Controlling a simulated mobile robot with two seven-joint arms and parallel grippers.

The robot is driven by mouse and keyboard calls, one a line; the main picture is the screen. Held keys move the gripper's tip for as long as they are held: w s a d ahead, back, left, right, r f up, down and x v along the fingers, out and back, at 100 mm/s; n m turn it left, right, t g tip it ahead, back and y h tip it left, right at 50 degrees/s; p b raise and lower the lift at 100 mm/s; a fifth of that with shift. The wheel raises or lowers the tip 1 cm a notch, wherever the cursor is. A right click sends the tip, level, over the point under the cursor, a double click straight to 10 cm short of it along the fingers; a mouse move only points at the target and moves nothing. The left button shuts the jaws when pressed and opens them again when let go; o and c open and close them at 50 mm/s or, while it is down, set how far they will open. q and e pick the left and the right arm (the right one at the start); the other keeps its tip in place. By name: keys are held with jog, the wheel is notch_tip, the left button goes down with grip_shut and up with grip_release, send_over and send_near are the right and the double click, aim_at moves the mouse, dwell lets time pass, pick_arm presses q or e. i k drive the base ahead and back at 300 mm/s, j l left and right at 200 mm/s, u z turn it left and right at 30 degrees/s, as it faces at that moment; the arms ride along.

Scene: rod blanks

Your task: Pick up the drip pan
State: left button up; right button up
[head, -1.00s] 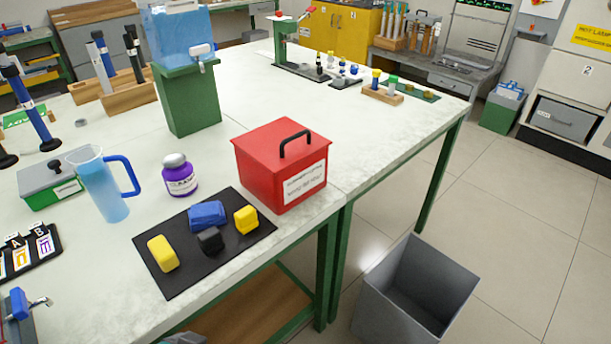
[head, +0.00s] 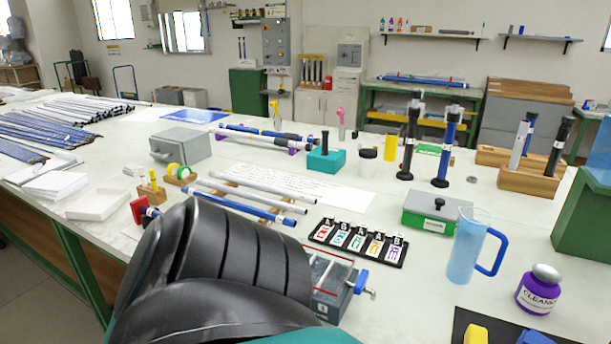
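Neither of my grippers shows. A black ribbed part, which looks like my own arm, fills the lower middle and hides the bench behind it.
Blue and white rods (head: 240,204) lie right of the tray, with a grey box (head: 180,146) behind. Many rods lie far left.

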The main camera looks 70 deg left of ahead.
aim_at(98, 204)
jog(key=u, duration=3.65)
jog(key=i+j+z, duration=0.1)
jog(key=i+j, duration=0.7)
jog(key=j, duration=0.15)
jog(key=i+j+z, duration=0.15)
jog(key=i+j, duration=0.65)
jog(key=j, duration=0.25)
jog(key=l+z, duration=0.05)
